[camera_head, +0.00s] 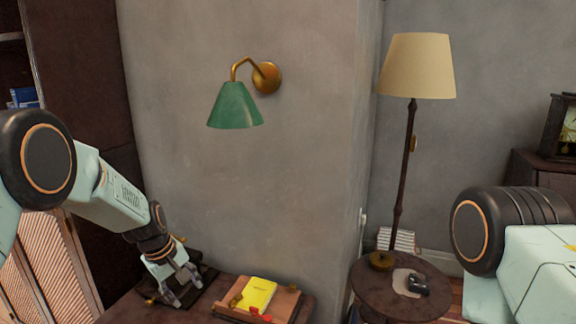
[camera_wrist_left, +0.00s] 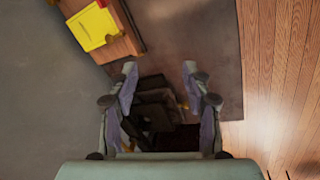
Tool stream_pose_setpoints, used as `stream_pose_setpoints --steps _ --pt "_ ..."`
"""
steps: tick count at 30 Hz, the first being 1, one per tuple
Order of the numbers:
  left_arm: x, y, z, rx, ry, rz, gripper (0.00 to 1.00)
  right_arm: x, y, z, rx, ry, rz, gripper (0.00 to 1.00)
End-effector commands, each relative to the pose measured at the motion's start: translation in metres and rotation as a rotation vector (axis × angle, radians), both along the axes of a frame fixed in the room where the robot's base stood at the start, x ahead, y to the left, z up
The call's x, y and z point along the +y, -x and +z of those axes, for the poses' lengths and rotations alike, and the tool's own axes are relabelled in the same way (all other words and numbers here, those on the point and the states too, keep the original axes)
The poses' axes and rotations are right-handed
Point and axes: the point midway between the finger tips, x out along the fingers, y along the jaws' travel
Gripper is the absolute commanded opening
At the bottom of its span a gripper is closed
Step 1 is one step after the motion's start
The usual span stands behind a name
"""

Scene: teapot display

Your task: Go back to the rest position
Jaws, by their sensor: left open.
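My left gripper (camera_head: 181,284) is over the left part of the low brown table in the head view, its fingers pointing down. In the left wrist view its two fingers (camera_wrist_left: 160,85) are spread apart with nothing between them. A dark object (camera_head: 200,277), partly hidden by the gripper, is below it; I cannot tell what it is. My right arm shows only as a black joint and pale link at the right edge. Its gripper is out of view.
A wooden tray (camera_head: 228,312) with a yellow book (camera_head: 257,293) is right of the left gripper. A round side table (camera_head: 380,295) holds a dark object (camera_head: 418,284) and a floor lamp (camera_head: 416,70) stands by it. A green wall lamp (camera_head: 235,106) hangs above.

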Motion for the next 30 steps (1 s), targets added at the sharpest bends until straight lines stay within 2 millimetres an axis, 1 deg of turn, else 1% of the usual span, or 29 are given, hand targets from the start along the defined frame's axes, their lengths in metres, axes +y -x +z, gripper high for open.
stream_pose_setpoints --steps 1,5,6,8,9,11,12,14,15,17,18,19,20,21,23,24,27,28,30 --pt "0.002 0.014 -0.026 -0.014 -0.037 -0.044 0.49 0.0 0.0 -0.006 0.0 0.0 0.0 0.4" --pt "0.007 0.049 -0.08 -0.068 -0.136 -0.17 0.49 0.0 0.0 -0.017 0.0 0.0 0.0 0.4" --pt "0.008 0.062 -0.096 -0.081 -0.165 -0.211 0.49 0.0 0.0 -0.021 0.0 0.0 0.0 0.4" --pt "0.009 0.085 -0.119 -0.096 -0.205 -0.276 0.49 0.0 0.0 -0.027 0.0 0.0 0.0 0.4" --pt "0.009 0.102 -0.135 -0.103 -0.23 -0.321 0.49 0.0 0.0 -0.032 0.0 0.0 0.0 0.4" --pt "0.008 0.131 -0.157 -0.11 -0.262 -0.39 0.49 0.0 0.0 -0.04 0.0 0.0 0.0 0.4" --pt "0.007 0.151 -0.17 -0.113 -0.282 -0.436 0.49 0.0 0.0 -0.045 0.0 0.0 0.0 0.4" --pt "0.005 0.182 -0.188 -0.114 -0.305 -0.504 0.49 0.0 0.0 -0.053 0.0 0.0 0.0 0.4" --pt "0.003 0.203 -0.199 -0.112 -0.316 -0.548 0.49 0.0 0.0 -0.059 0.0 0.0 0.0 0.4" --pt "0.0 0.238 -0.213 -0.103 -0.326 -0.611 0.49 0.0 0.0 -0.067 0.0 0.0 0.0 0.4" --pt "-0.003 0.262 -0.222 -0.095 -0.329 -0.65 0.49 0.0 0.0 -0.074 0.001 0.0 0.0 0.4" --pt "-0.005 0.281 -0.228 -0.084 -0.327 -0.678 0.49 0.0 0.0 -0.079 0.001 0.0 0.0 0.4" --pt "-0.007 0.3 -0.233 -0.074 -0.324 -0.705 0.49 0.0 0.0 -0.084 0.001 0.0 0.0 0.4" --pt "-0.009 0.324 -0.239 -0.054 -0.316 -0.733 0.49 0.0 0.0 -0.09 0.001 0.0 0.0 0.4" --pt "-0.013 0.359 -0.246 -0.017 -0.296 -0.765 0.49 0.0 0.0 -0.1 0.001 0.0 0.0 0.4" --pt "-0.015 0.381 -0.25 0.014 -0.279 -0.777 0.49 0.0 0.0 -0.105 0.001 0.0 0.0 0.4" --pt "-0.017 0.424 -0.26 0.097 -0.24 -0.801 0.49 0.0 0.0 -0.118 0.0 0.0 0.0 0.4" --pt "-0.017 0.431 -0.263 0.11 -0.234 -0.803 0.49 0.0 0.0 -0.121 0.0 0.0 0.0 0.4" --pt "-0.017 0.435 -0.27 0.121 -0.231 -0.806 0.49 0.0 0.0 -0.126 0.0 0.0 0.0 0.4"
